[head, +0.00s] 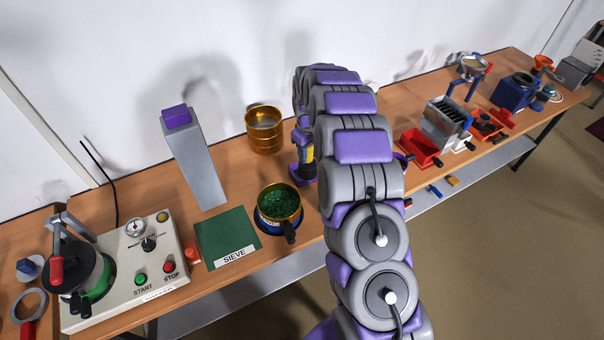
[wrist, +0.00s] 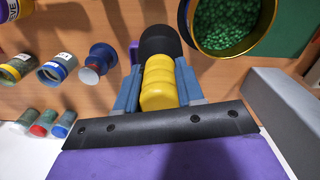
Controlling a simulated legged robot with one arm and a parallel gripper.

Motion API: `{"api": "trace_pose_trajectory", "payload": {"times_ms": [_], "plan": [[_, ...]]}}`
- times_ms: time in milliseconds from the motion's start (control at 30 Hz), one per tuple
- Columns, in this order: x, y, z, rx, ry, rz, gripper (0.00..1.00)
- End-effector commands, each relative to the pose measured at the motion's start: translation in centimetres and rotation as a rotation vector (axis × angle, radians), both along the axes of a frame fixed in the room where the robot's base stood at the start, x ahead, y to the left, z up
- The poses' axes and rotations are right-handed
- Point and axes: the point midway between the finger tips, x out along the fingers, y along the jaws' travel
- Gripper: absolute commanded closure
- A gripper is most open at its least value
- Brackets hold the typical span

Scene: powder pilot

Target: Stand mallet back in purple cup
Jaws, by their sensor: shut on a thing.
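In the wrist view the mallet shows a ribbed yellow handle (wrist: 158,82) and a rounded black end (wrist: 160,42). My gripper (wrist: 156,88) is shut on the yellow handle, one blue-grey finger on each side. A small purple edge (wrist: 134,52), likely the purple cup, shows beside and behind the black end, mostly hidden; I cannot tell whether the mallet is inside it or above it. In the head view my arm covers most of this spot; a bit of yellow (head: 308,152) and purple shows at its left edge.
A brass sieve with green granules (head: 278,203) stands close beside the mallet. A grey post (head: 196,160) with a purple top, a brass ring container (head: 265,130) and a green mat (head: 226,238) are left. Small jars (wrist: 52,70) lie on the other side; red trays (head: 420,148) stand farther right.

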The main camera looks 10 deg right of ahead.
Motion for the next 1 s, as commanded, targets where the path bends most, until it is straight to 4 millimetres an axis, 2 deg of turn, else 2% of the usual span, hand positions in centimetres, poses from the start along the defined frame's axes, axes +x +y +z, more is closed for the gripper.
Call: {"api": "trace_pose_trajectory", "payload": {"times_ms": [500,1000], "plan": [[4.9,-0.2,-2.0,-0.003,0.000,0.201,1.00],[8.1,-0.3,-3.3,-0.002,0.003,0.338,1.00]]}}
